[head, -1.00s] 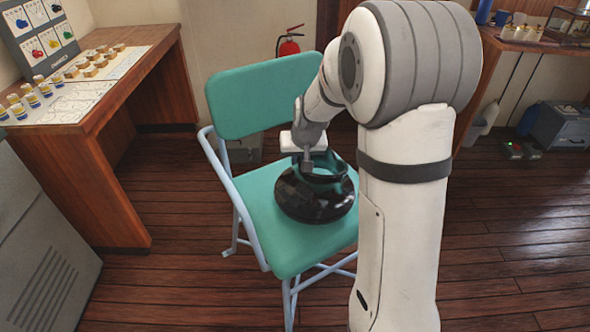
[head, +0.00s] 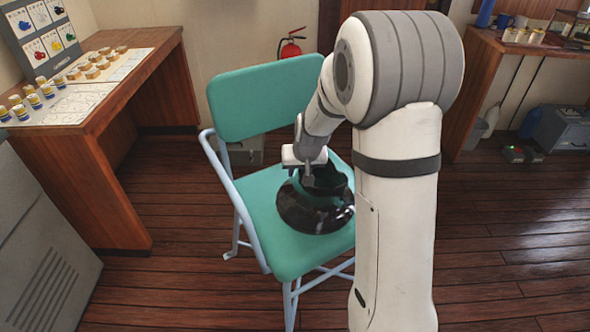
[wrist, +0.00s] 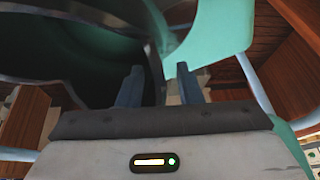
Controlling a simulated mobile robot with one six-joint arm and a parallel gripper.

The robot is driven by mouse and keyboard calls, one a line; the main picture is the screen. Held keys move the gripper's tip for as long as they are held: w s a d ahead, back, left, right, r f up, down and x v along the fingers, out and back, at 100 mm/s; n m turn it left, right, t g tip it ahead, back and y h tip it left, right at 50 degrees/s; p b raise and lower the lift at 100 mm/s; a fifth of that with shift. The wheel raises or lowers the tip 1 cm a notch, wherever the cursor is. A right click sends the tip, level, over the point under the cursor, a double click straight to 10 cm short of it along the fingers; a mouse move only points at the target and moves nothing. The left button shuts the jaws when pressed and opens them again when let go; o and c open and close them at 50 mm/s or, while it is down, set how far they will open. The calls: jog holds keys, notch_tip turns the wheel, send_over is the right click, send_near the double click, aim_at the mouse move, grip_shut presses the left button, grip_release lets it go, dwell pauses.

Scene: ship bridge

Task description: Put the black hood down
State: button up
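The black hood (head: 315,212), a glossy dark ring-like body with a raised collar, sits on the teal seat of the folding chair (head: 275,238). It looks upright, and its underside is hidden. My gripper (head: 307,175) is at the far left part of the collar, pointing down. In the wrist view, the hood's dark wall (wrist: 85,60) fills the left and reaches between my two fingers (wrist: 158,85). The fingers stand apart, with a visible gap between the wall and the right finger. My gripper looks open around the rim.
A wooden desk (head: 110,140) with small jars and blocks stands on the left, beside a grey cabinet (head: 40,240). A fire extinguisher (head: 290,48) hangs behind the chair. Another wooden table (head: 525,40) is at the right.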

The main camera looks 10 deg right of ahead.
jog(key=shift+s+r, duration=0.1)
jog(key=shift+r, duration=0.45)
jog(key=a+v, duration=0.1)
jog(key=v, duration=1)
jog(key=s+r+g, duration=0.1)
jog(key=s+g, duration=0.1)
jog(key=s, duration=2.1)
jog(key=shift+s+d+r+n+h+p, duration=0.15)
jog(key=shift+s+r+n+h+p, duration=0.15)
jog(key=shift+n+p, duration=0.15)
